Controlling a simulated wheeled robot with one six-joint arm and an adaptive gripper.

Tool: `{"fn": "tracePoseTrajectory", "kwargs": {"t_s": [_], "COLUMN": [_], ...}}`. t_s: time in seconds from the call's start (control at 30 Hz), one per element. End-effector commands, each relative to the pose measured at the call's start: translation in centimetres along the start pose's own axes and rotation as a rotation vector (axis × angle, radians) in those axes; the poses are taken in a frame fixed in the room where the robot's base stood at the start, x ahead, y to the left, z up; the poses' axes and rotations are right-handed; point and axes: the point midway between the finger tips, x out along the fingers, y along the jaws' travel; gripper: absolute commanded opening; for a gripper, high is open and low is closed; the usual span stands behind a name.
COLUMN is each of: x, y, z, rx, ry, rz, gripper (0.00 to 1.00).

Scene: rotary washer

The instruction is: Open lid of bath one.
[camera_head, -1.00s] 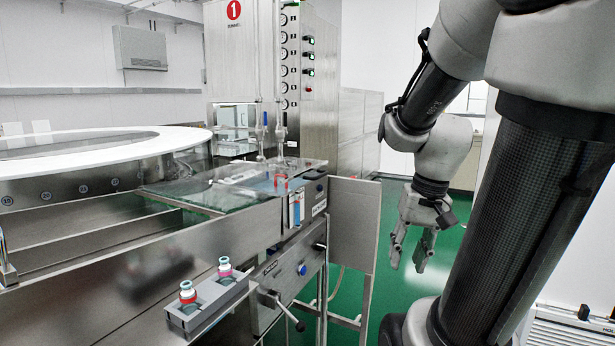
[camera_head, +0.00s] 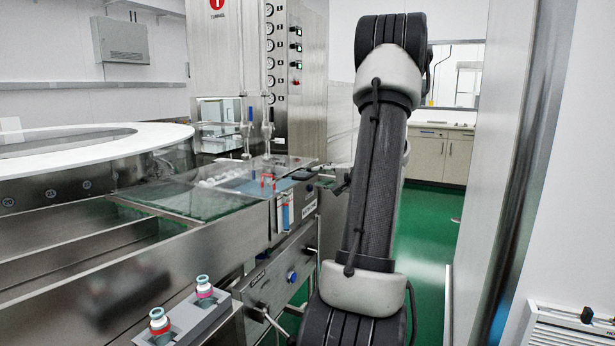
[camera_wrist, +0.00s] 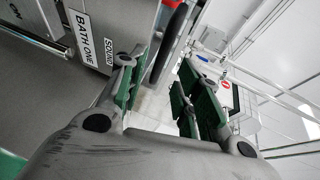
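Bath one is part of the steel washer front, with a "BATH ONE" label (camera_wrist: 84,38) in the wrist view. In the head view its clear lid (camera_head: 262,168) lies flat and looks closed. A dark handle (camera_head: 304,174) sits at the lid's right edge; a dark curved handle also shows in the wrist view (camera_wrist: 168,48). My gripper (camera_wrist: 165,78) is open, its green-padded fingers spread, with the dark handle beyond and roughly between the tips. I cannot tell whether they touch it. In the head view, my gripper (camera_head: 335,173) is partly hidden by my arm.
A grey holder (camera_head: 190,318) with two capped bottles is fixed to the washer front. Open troughs (camera_head: 70,235) lie at left, a white round rim (camera_head: 90,140) behind. A gauge panel (camera_head: 270,60) stands at the back. Green floor (camera_head: 432,240) is clear at right.

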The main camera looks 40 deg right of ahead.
Motion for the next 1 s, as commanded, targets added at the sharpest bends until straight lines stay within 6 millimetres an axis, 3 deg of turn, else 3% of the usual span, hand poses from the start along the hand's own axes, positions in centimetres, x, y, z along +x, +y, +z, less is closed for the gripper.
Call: {"fn": "tracePoseTrajectory", "kwargs": {"t_s": [0.3,0.67,0.87,1.0], "x": [5.0,5.8,5.8,5.8], "y": [0.0,0.0,0.0,0.0], "z": [0.1,0.1,0.1,0.1], "rx": [0.001,0.002,0.002,0.002], "ry": [-0.003,-0.001,-0.001,-0.001], "rz": [0.001,0.001,0.001,0.002], "gripper": [0.34,0.34,0.01,0.00]}}
